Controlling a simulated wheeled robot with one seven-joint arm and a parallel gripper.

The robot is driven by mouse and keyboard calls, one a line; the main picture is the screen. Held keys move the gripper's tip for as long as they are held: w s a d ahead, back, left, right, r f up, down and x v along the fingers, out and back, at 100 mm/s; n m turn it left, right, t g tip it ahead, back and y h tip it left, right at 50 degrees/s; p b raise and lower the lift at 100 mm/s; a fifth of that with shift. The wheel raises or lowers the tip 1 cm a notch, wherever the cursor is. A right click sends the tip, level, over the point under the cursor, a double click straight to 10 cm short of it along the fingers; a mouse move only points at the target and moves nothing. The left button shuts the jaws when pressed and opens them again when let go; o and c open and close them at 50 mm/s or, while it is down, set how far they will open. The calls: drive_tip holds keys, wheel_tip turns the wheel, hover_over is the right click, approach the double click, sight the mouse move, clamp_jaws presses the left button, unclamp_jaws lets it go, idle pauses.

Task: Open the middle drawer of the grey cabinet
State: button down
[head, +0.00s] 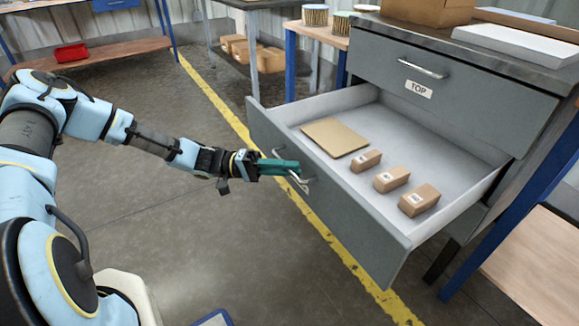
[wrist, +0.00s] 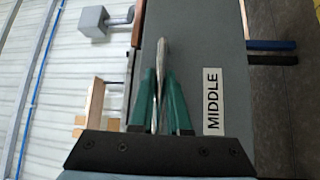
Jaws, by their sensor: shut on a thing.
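The grey cabinet (head: 475,88) stands at the right in the head view, with its top drawer closed and labelled TOP. The drawer below it, the middle drawer (head: 345,205), is pulled well out. Its front carries a MIDDLE label (wrist: 213,101) in the wrist view. My gripper (head: 296,170) has green fingers and is at this drawer's front. It is shut on the metal handle (wrist: 161,75), which runs between the two fingers in the wrist view. Part of the handle is hidden by the fingers in the head view.
Inside the open drawer lie a flat brown piece (head: 335,138) and three small cartons (head: 391,179). Boxes and a white tray sit on the cabinet top. A wooden bench (head: 541,265) with blue legs is at the right. The floor left of the drawer is clear.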

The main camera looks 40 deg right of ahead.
drive_tip(key=shift+w, duration=0.1)
drive_tip(key=c, duration=0.9)
unclamp_jaws()
drive_tip(key=v, duration=1)
drive_tip(key=shift+w+a+f+b, duration=0.1)
drive_tip(key=shift+w+a+b, duration=0.15)
drive_tip(key=shift+b, duration=0.05)
